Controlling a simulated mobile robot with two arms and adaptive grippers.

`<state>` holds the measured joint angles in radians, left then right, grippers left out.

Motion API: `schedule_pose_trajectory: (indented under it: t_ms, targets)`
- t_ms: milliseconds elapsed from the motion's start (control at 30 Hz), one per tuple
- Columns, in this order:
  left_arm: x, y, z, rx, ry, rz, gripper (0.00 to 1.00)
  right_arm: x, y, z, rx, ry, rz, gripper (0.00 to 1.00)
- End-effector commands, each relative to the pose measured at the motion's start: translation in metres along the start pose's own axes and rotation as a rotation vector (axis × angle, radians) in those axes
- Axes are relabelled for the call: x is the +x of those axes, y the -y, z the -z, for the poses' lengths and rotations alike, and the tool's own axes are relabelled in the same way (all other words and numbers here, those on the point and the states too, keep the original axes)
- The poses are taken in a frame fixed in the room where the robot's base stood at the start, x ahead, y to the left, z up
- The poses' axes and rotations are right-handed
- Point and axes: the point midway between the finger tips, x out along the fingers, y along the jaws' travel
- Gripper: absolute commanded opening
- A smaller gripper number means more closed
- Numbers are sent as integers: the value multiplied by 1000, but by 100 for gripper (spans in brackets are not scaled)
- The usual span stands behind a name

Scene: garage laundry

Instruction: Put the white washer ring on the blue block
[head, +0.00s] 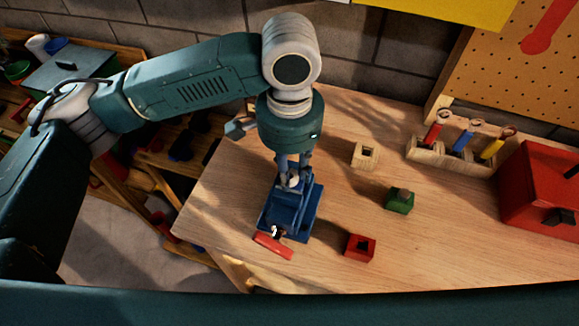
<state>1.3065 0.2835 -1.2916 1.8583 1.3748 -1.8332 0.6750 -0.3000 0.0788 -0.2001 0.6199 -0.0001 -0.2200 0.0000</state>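My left gripper (292,178) points down over a blue vise-like thing (301,222) with a red handle (272,246) near the table's front left edge. A small whitish spot shows at the fingertips; I cannot tell whether it is the white washer ring or part of the gripper. The finger gap is too small and dark to judge. I cannot make out a separate blue block; the gripper and arm hide part of this area. My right gripper is not in view.
On the wooden table (440,255) stand a pale wood block (360,158), a green block (398,205) and a red block (354,251). A wooden tool rack (425,155) and a red toolbox (535,195) stand at the right. The front right of the table is clear.

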Motion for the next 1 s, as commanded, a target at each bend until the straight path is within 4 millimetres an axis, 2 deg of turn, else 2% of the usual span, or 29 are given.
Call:
schedule_pose_trajectory:
  t_ms: [33,100,467,567,800,1000]
  targets:
    - [0,0,0,0,0,0,35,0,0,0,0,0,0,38]
    - [0,0,0,0,0,0,44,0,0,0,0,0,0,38]
    - [-6,0,1,0,-2,1,44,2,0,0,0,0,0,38]
    - [-19,0,1,1,-4,2,44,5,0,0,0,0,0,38]
    - [-70,0,2,0,-5,2,44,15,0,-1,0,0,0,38]
    - [-107,1,1,0,-1,3,44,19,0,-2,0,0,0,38]
